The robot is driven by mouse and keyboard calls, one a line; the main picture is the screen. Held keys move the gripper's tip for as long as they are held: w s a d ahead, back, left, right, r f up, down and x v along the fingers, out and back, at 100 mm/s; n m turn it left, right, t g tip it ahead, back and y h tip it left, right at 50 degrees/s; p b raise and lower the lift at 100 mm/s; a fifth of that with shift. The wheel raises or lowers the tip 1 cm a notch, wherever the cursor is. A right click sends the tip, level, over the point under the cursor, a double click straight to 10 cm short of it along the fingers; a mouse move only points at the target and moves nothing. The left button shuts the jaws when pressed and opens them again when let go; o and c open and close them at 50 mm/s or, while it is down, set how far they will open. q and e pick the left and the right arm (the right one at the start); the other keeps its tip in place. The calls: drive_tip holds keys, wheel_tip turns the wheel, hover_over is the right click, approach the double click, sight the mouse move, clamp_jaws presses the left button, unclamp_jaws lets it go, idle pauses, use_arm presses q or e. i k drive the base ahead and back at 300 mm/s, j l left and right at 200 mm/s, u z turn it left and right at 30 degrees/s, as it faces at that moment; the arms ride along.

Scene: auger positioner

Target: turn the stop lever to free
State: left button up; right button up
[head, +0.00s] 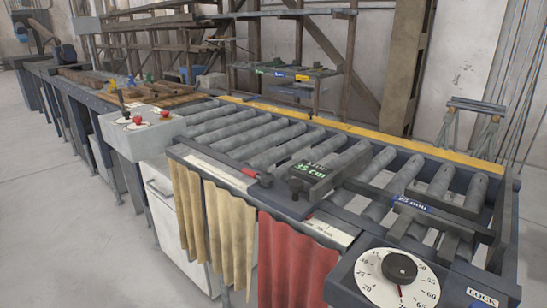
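A low dark stop block (312,180) with a green "35 cm" readout sits on the near rail of the roller table. A short lever with a red grip (234,169) lies along the rail at the block's left, its grip pointing left. A black knob (297,187) stands at the block's near side. I cannot tell for certain whether the red-gripped lever is the stop lever. A "LOCK" label (482,297) is at the bottom right, partly cut by the frame edge; no "free" label is readable. Neither of my grippers is in view.
A white dial (372,287) with a black knob (400,267) is at the front right. A grey control box (140,132) with red buttons stands left. Beige and red cloths (290,262) hang from the near edge. Rollers (258,133) run behind the rail.

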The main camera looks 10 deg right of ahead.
sight(266, 180)
drive_tip(key=i+j+z, duration=0.45)
drive_tip(key=z, duration=0.3)
drive_tip(key=k+j, duration=0.05)
drive_tip(key=j, duration=0.05)
